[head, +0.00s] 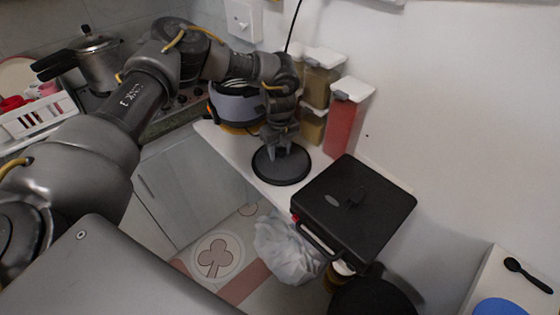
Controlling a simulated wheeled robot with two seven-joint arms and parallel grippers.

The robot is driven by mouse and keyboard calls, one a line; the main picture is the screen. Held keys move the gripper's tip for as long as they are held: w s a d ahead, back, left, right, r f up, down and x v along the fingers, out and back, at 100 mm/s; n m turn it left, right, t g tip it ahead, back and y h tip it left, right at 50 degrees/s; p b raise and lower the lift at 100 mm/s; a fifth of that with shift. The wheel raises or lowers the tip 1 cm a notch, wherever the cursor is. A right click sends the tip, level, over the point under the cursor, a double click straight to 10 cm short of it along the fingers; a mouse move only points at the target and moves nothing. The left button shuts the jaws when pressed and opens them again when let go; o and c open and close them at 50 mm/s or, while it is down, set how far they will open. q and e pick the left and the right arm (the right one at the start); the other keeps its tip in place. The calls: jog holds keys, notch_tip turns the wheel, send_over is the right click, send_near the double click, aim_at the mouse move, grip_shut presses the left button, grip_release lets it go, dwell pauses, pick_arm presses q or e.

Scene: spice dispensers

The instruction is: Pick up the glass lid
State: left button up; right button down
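A round dark disc with a thin rim, which looks like the glass lid (267,173), lies flat on the white counter. My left gripper (279,150) points down over the middle of this lid, with its fingertips at or just above it. The fingers hide the lid's centre, so a knob cannot be made out. The fingers are small and dark here, and I cannot tell whether they are apart or closed on something. My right gripper is out of view.
Spice dispensers (343,118) stand along the wall behind the lid. A grey and orange appliance (237,105) is just left of my gripper. A black case (340,205) sits right of the lid at the counter's front. A white bag (285,248) is below. A pressure cooker (98,65) stands far left.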

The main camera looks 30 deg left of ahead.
pick_arm(q)
jog(key=shift+s+f, duration=0.15)
jog(key=shift+f, duration=0.25)
grip_shut()
jog(key=shift+r, duration=0.1)
jog(key=shift+r+b, duration=0.2)
jog(key=shift+b, duration=0.2)
jog(key=shift+w+a+r+b, duration=0.1)
jog(key=shift+w+r+b, duration=0.1)
jog(key=shift+r+b, duration=0.25)
jog(key=shift+w+a+r+b, duration=0.15)
jog(key=shift+r+b, duration=0.1)
jog(key=shift+r, duration=0.35)
jog(key=s+d+r+b, duration=0.1)
jog(key=s+d+r, duration=0.1)
jog(key=s+r, duration=0.3)
jog(key=s+d+r+b, duration=0.2)
jog(key=s+r, duration=0.3)
jog(key=s, duration=0.3)
jog(key=shift+d+r, duration=0.25)
jog(key=shift+d, duration=0.6)
